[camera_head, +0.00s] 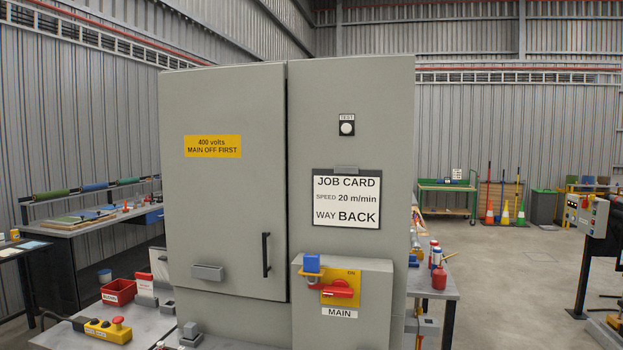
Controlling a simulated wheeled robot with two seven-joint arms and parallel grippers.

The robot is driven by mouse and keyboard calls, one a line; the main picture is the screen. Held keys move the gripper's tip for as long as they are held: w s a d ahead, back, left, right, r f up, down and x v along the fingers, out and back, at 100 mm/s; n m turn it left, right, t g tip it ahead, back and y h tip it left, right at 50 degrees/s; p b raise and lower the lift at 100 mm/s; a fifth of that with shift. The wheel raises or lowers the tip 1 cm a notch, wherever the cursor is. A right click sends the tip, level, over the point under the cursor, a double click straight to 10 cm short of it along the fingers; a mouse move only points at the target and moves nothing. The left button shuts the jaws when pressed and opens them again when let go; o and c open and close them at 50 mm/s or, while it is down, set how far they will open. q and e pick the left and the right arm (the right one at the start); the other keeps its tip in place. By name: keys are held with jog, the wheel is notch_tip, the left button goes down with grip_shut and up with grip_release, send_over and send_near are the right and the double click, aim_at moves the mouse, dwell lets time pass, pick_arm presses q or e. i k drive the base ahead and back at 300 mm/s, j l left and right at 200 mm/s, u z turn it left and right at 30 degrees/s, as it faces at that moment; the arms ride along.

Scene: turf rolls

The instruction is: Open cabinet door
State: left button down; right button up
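A grey cabinet stands in the middle of the head view. Its door (222,215) on the left half is shut. A black vertical handle (266,255) is near the door's lower right edge. A yellow label (212,146) on the door reads "400 volts MAIN OFF FIRST". A small grey block (207,272) sits at the door's lower left. To the right of the door, a box marked MAIN (342,312) carries a red switch handle (340,289) on a yellow plate, with a blue piece (312,263) at its upper left. Neither gripper shows.
A job card (346,199) and a TEST lamp or button (346,128) are on the right panel. A bench (140,327) at lower left holds a yellow control box (108,330) and a red bin (118,292). Open floor (500,265) lies to the right.

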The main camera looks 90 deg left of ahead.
aim_at(223, 130)
jog(key=u, duration=3.3)
